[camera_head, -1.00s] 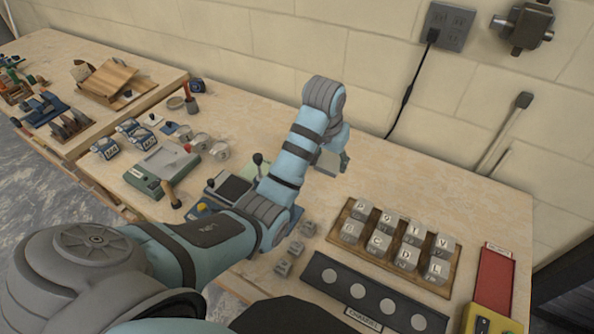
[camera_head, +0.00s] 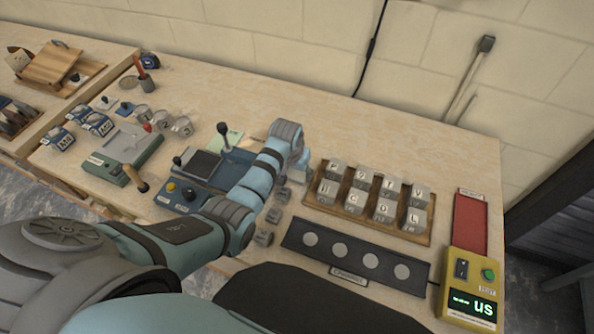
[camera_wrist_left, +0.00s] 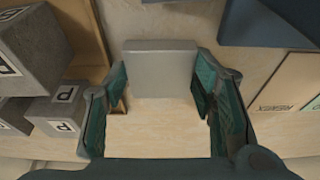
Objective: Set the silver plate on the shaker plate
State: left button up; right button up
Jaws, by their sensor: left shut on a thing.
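My left gripper (camera_wrist_left: 160,98) is shut on a square grey piece, which I take to be the silver plate (camera_wrist_left: 160,68), seen between the fingertips in the wrist view. In the head view the gripper (camera_head: 300,168) is mostly hidden by my own arm, just left of the letter-block tray, and the plate cannot be made out. No part is clearly marked as the shaker plate. A blue device with a dark square top (camera_head: 201,165) and a black-knobbed lever stands left of the arm; I cannot tell whether that top is it. My right gripper is not in view.
A wooden tray (camera_head: 312,203) holds several grey letter blocks right of the gripper. Loose grey blocks (camera_head: 264,238) lie beside the arm. A dark panel with pale discs (camera_head: 355,255), a red pad (camera_head: 470,222) and a yellow display box (camera_head: 455,285) lie to the right.

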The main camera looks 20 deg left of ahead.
pick_arm(q)
jog(key=shift+f, duration=0.1)
jog(key=o, duration=1.3)
